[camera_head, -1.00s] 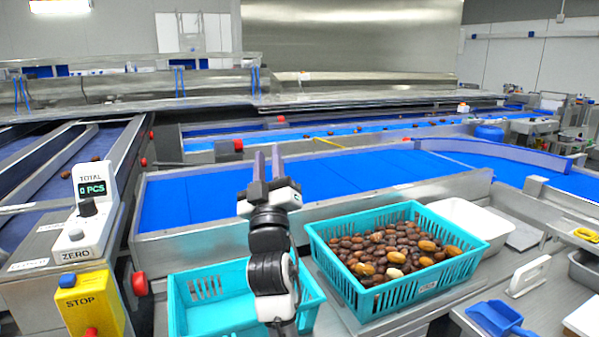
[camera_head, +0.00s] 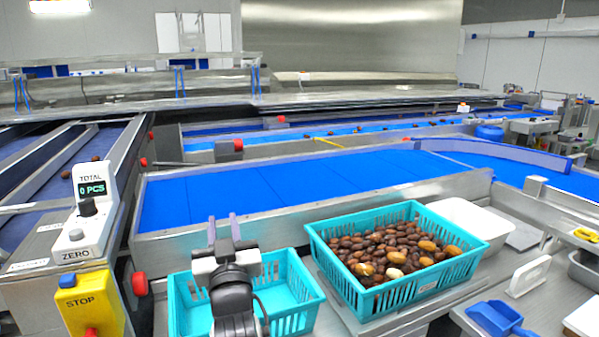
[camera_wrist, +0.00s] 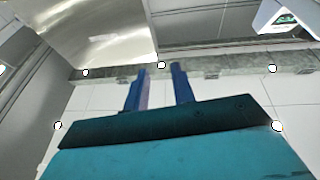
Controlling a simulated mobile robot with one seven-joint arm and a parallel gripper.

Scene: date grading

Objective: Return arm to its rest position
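My gripper (camera_head: 224,229) is above the empty teal crate (camera_head: 299,316), with its fingers pointing up and away. The two fingers stand apart with nothing between them. In the wrist view my gripper (camera_wrist: 160,88) also shows a gap between its fingers, with only wall and ceiling behind. My arm hides part of the empty crate.
A teal crate (camera_head: 447,279) full of dates stands to the right of my arm. A blue conveyor belt (camera_head: 290,184) runs behind. A counter showing 0 PCS (camera_head: 92,188) and a yellow stop box (camera_head: 90,309) are at left. A blue scoop (camera_head: 494,317) lies at right.

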